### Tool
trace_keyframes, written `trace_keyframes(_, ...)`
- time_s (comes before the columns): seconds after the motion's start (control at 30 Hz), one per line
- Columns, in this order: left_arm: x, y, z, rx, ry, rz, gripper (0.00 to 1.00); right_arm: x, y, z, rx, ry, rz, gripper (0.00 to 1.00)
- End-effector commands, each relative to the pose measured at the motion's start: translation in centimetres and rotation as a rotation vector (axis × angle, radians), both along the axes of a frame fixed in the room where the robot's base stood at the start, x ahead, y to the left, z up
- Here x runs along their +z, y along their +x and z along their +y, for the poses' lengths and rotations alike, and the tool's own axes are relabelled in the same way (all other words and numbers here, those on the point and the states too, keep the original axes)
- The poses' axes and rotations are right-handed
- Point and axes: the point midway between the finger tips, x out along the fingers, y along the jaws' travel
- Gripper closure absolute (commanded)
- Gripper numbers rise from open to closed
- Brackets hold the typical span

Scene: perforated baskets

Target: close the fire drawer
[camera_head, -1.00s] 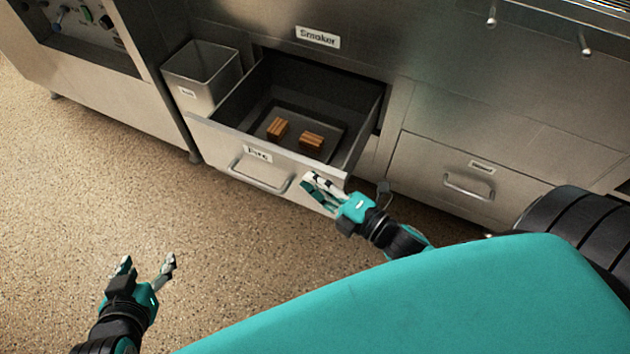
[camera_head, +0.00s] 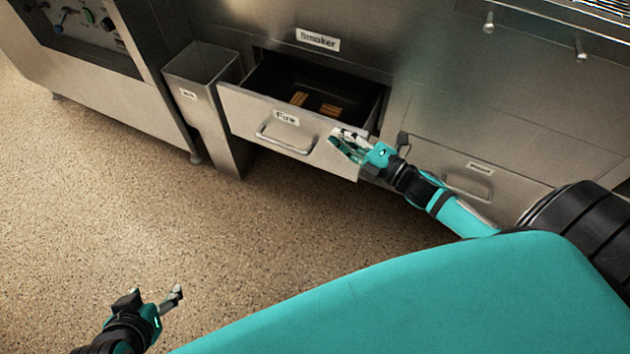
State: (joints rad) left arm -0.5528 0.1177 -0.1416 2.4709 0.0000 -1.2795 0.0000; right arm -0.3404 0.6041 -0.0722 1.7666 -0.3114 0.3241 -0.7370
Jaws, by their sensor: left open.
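The fire drawer (camera_head: 240,113) is partly open under the Smoker label. Its metal front carries a "Fire" label and a bar handle (camera_head: 284,143). Two brown wooden blocks (camera_head: 330,110) lie inside, partly hidden by the drawer front. My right gripper (camera_head: 340,143) is at the right end of the drawer front, seemingly against it; whether its fingers are apart is hard to tell. My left gripper (camera_head: 157,300) is open and empty, low over the floor at the lower left, well away from the drawer.
A tall metal bin (camera_head: 202,85) stands just left of the drawer. Another closed drawer (camera_head: 480,170) with a handle is to the right, partly behind my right arm. Speckled floor (camera_head: 110,190) in front is clear.

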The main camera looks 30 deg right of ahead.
Motion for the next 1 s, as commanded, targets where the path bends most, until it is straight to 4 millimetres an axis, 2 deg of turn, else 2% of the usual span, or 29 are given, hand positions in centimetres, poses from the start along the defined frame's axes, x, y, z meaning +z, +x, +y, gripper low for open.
trace_keyframes(0.03,0.1,0.6,-0.2,-0.003,-0.006,-0.029,0.39,0.0,1.1,-1.4,-0.004,-0.007,-0.003,1.00)
trace_keyframes(0.17,1.2,2.7,-1.0,-0.012,-0.033,-0.151,0.39,-0.2,3.2,-4.2,-0.005,-0.006,-0.003,1.00)
trace_keyframes(0.3,3.5,5.5,-2.0,-0.024,-0.074,-0.335,0.39,-0.2,5.2,-6.7,-0.004,-0.005,-0.002,1.00)
trace_keyframes(0.5,7.4,8.3,-3.4,-0.042,-0.133,-0.588,0.39,-0.2,7.2,-9.3,-0.004,-0.003,-0.001,1.00)
trace_keyframes(0.73,10.5,9.5,-4.1,-0.052,-0.174,-0.757,0.39,-0.1,8.4,-10.8,-0.003,-0.001,0.001,1.00)
trace_keyframes(1.0,11.4,9.6,-4.3,-0.054,-0.185,-0.798,0.39,-0.1,8.6,-11.1,-0.001,0.001,0.001,1.00)
